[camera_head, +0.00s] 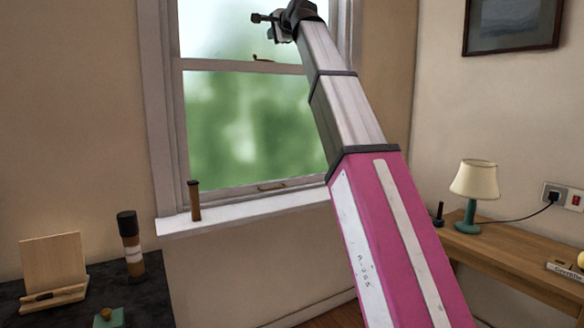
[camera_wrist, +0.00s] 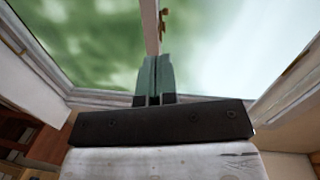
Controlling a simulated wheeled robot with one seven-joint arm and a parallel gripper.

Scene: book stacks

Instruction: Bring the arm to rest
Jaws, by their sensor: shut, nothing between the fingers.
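My arm (camera_head: 330,85), pink and white low down and grey higher up, stretches up and away across the window. My gripper (camera_head: 258,18) is small and dark at its far end, in front of the upper pane in the head view. In the wrist view the fingers of my gripper (camera_wrist: 155,72) are greenish and closed together, with nothing between them. The window glass and a sash bar show beyond them. The arm hides part of the window's right side.
The window (camera_head: 250,125) has a white sill (camera_head: 245,210) with a brown cylinder (camera_head: 194,201) on it. A dark surface (camera_head: 150,296) at lower left holds a wooden stand (camera_head: 53,262) and a bottle (camera_head: 131,243). A wooden table (camera_head: 515,262) at right carries a lamp (camera_head: 474,182).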

